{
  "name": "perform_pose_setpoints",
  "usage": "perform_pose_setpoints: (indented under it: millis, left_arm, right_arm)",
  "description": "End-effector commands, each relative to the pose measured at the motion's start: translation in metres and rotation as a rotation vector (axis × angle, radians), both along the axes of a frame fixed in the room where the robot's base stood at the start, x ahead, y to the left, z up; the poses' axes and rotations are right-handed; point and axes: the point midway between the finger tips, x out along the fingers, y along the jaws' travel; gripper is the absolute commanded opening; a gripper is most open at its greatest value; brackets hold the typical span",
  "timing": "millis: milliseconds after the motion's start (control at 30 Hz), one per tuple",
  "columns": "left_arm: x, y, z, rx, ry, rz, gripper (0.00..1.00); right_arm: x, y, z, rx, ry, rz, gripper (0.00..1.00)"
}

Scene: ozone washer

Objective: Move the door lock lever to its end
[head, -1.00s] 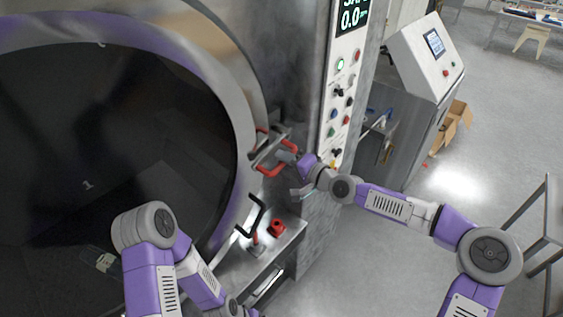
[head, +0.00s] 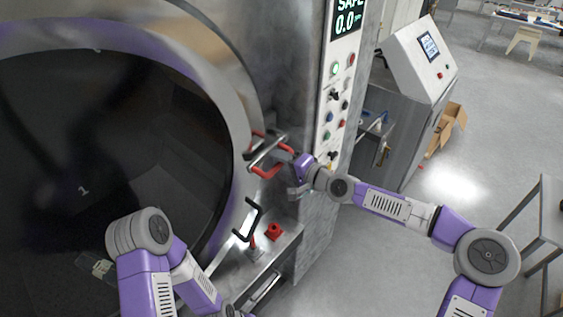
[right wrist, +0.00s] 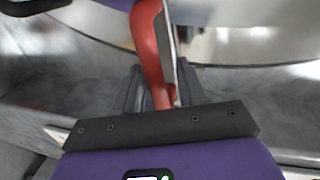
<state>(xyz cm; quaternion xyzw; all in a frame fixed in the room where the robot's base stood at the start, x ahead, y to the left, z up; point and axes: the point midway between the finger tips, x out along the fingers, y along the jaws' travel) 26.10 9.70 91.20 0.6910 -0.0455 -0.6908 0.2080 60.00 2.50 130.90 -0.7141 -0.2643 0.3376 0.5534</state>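The door lock lever (head: 266,171) is a red handle on a metal bracket at the right rim of the big round door. My right gripper (head: 292,164) is at this lever, coming from the right. In the right wrist view the red lever (right wrist: 151,45) runs between the two dark fingers of the right gripper (right wrist: 160,85). The fingers stand close on both sides of it and look shut on it; the contact itself is partly hidden. My left arm shows at the lower left, but its gripper is out of view.
The round door (head: 243,110) fills the left side. A control panel (head: 338,100) with buttons and a SAFE display stands just right of the lever. Below are a black handle (head: 250,218) and a red part (head: 274,231) on a ledge.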

Motion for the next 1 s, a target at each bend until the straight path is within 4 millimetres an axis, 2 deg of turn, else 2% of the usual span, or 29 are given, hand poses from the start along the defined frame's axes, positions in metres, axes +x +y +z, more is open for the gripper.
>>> perform_pose_setpoints:
  millis: [233, 700, 1000]
  left_arm:
    - [0.000, 0.000, -0.001, 0.000, 0.000, 0.000, 0.91]
    - [0.000, 0.000, -0.016, 0.000, 0.000, 0.000, 0.91]
    - [0.000, 0.000, -0.017, 0.000, 0.000, 0.000, 0.91]
  right_arm:
    - [-0.002, -0.003, -0.001, -0.002, 0.000, 0.000, 0.41]
    - [-0.040, -0.049, 0.011, -0.001, 0.000, -0.003, 0.41]
    - [-0.048, -0.057, 0.014, -0.001, 0.001, 0.000, 0.41]
